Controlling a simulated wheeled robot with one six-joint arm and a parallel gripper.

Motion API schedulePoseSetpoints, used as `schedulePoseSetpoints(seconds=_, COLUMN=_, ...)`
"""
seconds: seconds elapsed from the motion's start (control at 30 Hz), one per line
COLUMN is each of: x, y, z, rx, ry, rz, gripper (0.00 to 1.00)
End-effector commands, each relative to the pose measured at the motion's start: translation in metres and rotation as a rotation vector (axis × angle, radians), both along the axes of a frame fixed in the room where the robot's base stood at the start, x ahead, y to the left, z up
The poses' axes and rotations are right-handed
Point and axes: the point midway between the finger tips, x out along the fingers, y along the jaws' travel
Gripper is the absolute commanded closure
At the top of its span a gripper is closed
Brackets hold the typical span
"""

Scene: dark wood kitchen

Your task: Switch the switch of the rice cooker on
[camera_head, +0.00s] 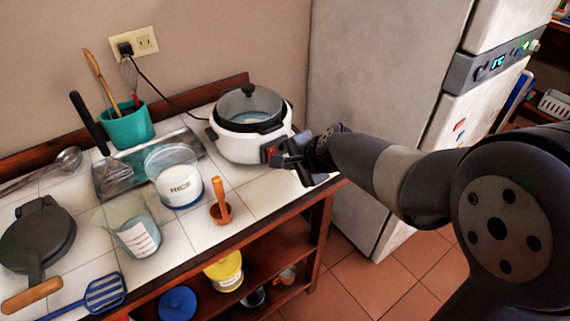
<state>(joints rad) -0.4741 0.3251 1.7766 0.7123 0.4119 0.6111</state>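The white rice cooker (231,146) stands at the back right of the tiled counter, with its glass lid (250,102) on top. Its red switch (269,153) is on the front right side of the body. My gripper (279,158) reaches in from the right, and its fingertips are at or very close to the switch. I cannot tell whether they touch it, or whether the fingers are open or shut. The switch is partly hidden by the gripper, and its position cannot be made out.
A rice container (181,188), measuring jug (138,238) and small wooden-coloured scoop cup (220,212) stand left of my gripper. A teal utensil pot (128,127) is at the back. The cooker's cord runs to a wall outlet (146,43). A fridge (380,80) stands right of the counter.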

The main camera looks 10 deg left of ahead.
Motion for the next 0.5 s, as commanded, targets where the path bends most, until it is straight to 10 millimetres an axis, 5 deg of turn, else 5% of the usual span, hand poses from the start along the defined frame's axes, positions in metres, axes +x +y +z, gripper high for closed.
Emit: schedulePoseSetpoints(seconds=0.5, x=-0.035, y=-0.041, z=0.057, rx=0.001, ry=-0.001, rz=-0.001, gripper=1.00)
